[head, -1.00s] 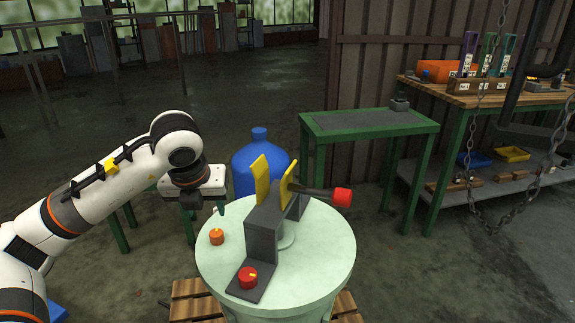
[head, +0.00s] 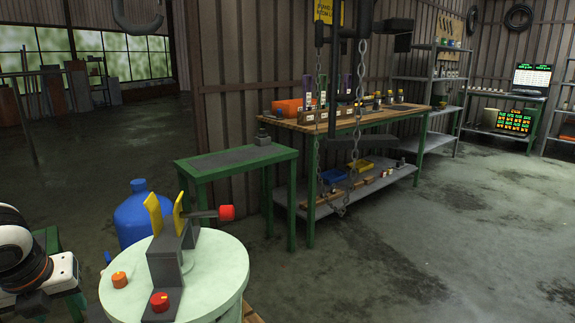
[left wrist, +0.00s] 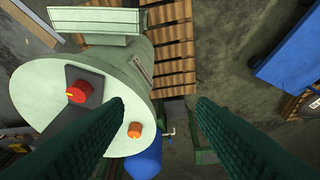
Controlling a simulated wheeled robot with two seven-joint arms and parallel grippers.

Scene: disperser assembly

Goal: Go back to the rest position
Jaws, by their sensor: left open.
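My left gripper (left wrist: 159,104) is open and empty, with its two dark green fingers spread wide in the left wrist view. In the head view its white body (head: 62,274) is at the lower left edge, left of the pale green round-topped machine (head: 222,270); its fingertips are not clear there. The machine's top bears a grey bracket (head: 163,268) with yellow plates, a red knob (head: 160,301) and an orange knob (head: 119,280). In the left wrist view, the left finger overlaps the machine's top in the picture; contact cannot be told. My right gripper is not in view.
A blue bottle (head: 132,220) stands behind the machine, near a green table (head: 236,163). A wooden workbench (head: 350,122) with a lower shelf stands behind hanging chains (head: 361,125). Wooden pallets (left wrist: 173,52) lie by the machine. The floor (head: 420,260) at right is clear.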

